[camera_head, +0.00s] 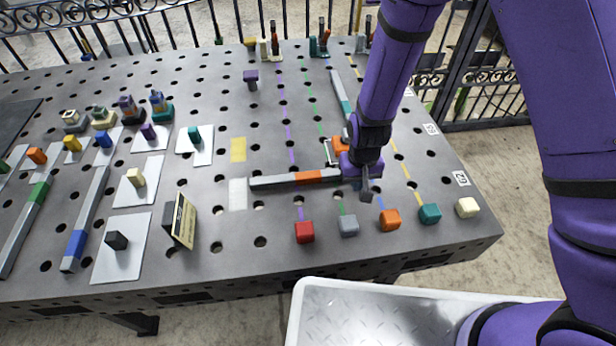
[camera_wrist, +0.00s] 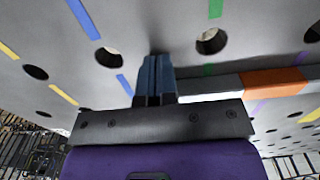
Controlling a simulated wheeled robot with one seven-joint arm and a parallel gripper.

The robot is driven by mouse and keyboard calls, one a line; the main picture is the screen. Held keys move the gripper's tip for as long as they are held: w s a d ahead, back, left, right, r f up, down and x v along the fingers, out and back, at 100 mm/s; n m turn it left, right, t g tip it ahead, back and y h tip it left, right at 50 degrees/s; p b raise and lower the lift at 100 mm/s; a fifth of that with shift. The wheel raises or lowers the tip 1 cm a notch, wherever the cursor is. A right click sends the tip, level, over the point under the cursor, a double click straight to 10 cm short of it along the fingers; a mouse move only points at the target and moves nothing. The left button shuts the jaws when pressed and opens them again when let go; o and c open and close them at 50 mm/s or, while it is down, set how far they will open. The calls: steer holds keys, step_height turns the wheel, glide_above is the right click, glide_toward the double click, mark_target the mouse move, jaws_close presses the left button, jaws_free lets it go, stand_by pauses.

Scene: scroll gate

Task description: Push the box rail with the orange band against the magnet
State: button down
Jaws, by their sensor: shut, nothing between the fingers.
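The box rail with the orange band (camera_head: 285,181) lies across the table, light grey with the orange band right of its middle. In the wrist view the rail (camera_wrist: 215,84) and its orange band run off to the right. My gripper (camera_head: 366,194) is shut and empty, pointing down at the rail's right end. In the wrist view the closed fingers (camera_wrist: 155,72) stand right beside that end; I cannot tell if they touch it. An orange part with a pale metal piece (camera_head: 337,150) stands behind the rail, partly hidden by my gripper. I cannot identify the magnet for certain.
A white patch (camera_head: 238,192) lies at the rail's left end, a yellow patch (camera_head: 238,150) behind it. Several coloured cubes, including a red one (camera_head: 304,232), line the front. A small sign (camera_head: 183,221) stands left. A teal-banded rail (camera_head: 341,95) lies behind.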

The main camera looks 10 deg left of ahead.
steer(key=shift+w, duration=0.1)
stand_by(0.3)
steer(key=shift+w+a, duration=0.2)
steer(key=shift+w, duration=0.35)
steer(key=shift+w+a, duration=0.15)
steer(key=shift+w, duration=0.65)
steer(key=shift+w+a, duration=0.25)
steer(key=shift+w, duration=0.45)
steer(key=shift+w+a, duration=0.2)
steer(key=shift+w, duration=0.5)
steer(key=shift+s+d, duration=0.2)
steer(key=shift+s, duration=0.4)
steer(key=shift+s+d, duration=0.15)
steer(key=shift+s, duration=0.45)
steer(key=shift+r, duration=0.1)
